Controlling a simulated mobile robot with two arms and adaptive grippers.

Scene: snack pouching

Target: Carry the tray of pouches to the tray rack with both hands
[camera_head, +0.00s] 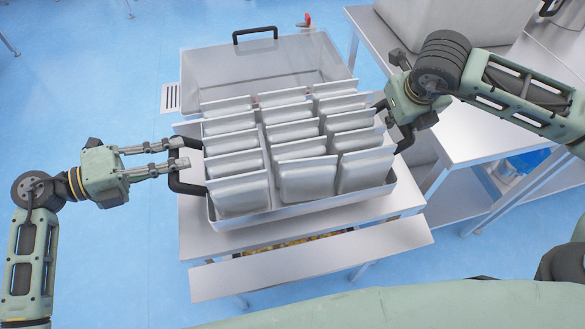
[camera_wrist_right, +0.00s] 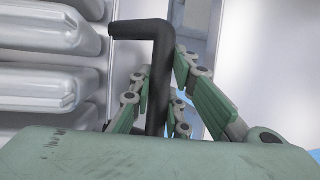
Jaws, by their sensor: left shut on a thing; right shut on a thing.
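The tray (camera_head: 250,217) is a grey metal tray with a black handle at each side. It holds several silver pouches (camera_head: 305,180) standing upright in rows. It is on or just above a metal table; I cannot tell which. My left gripper (camera_head: 183,153) is shut on the tray's left black handle (camera_head: 175,181). My right gripper (camera_head: 397,122) is at the tray's right handle, partly hidden by its own wrist. In the right wrist view, the fingers of my right gripper (camera_wrist_right: 160,92) are around the black handle (camera_wrist_right: 159,60), beside the pouches (camera_wrist_right: 40,88).
A metal table (camera_head: 225,240) with a front ledge (camera_head: 310,266) is under the tray. An empty clear-grey bin (camera_head: 200,68) with a black handle stands behind it. A steel worktable (camera_head: 470,130) with a large metal box (camera_head: 440,22) is at the right. Blue floor (camera_head: 110,250) is free at the left.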

